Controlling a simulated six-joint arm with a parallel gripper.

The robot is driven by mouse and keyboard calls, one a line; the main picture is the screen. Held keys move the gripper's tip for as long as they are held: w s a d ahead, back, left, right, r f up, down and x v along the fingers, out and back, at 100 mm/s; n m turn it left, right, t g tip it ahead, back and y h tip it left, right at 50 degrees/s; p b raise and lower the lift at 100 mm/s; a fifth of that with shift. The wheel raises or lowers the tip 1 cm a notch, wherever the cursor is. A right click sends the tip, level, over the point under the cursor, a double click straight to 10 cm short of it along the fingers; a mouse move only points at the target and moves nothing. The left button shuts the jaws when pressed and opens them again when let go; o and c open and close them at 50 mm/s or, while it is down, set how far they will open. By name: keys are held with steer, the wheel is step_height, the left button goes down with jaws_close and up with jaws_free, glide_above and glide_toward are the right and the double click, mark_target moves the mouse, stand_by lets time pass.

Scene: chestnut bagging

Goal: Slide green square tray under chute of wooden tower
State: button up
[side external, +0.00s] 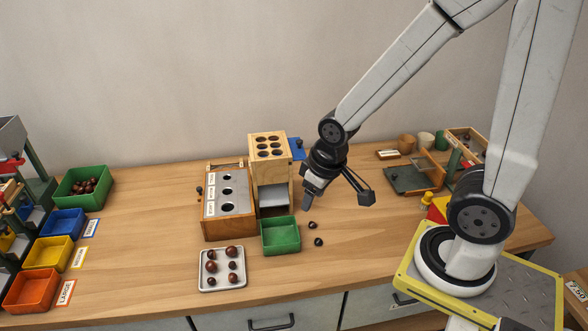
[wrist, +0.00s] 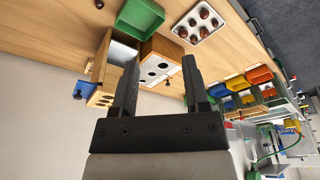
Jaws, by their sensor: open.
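The green square tray (side external: 280,236) sits on the table just in front of the wooden tower (side external: 268,147), and looks empty. The tower has round holes in its top and a grey chute (side external: 273,196) low in its front. The tray lies at or just in front of the chute's lower end; I cannot tell whether any of it is beneath. My gripper (side external: 338,203) is open and empty, in the air to the right of the tower and tray. In the wrist view the tray (wrist: 140,16) and chute (wrist: 122,52) show beyond my open fingers (wrist: 160,72).
A wooden box with a grey holed top (side external: 228,190) stands left of the tower. A white tray of chestnuts (side external: 222,282) lies in front. Two dark chestnuts (side external: 318,242) lie right of the green tray. Coloured bins (side external: 48,253) stand far left. The front table is mostly clear.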

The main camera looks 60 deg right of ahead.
jaws_close()
steer(key=w+f+n+g, duration=0.1)
steer(key=w+f+n, duration=0.2)
steer(key=f+n, duration=0.5)
steer(key=w+f+n+g, duration=0.1)
steer(key=w+f+n, duration=0.2)
steer(key=f+n, duration=0.6)
steer(key=n, duration=1)
steer(key=shift+w+a+n+g, duration=0.3)
steer(key=shift+w, duration=0.1)
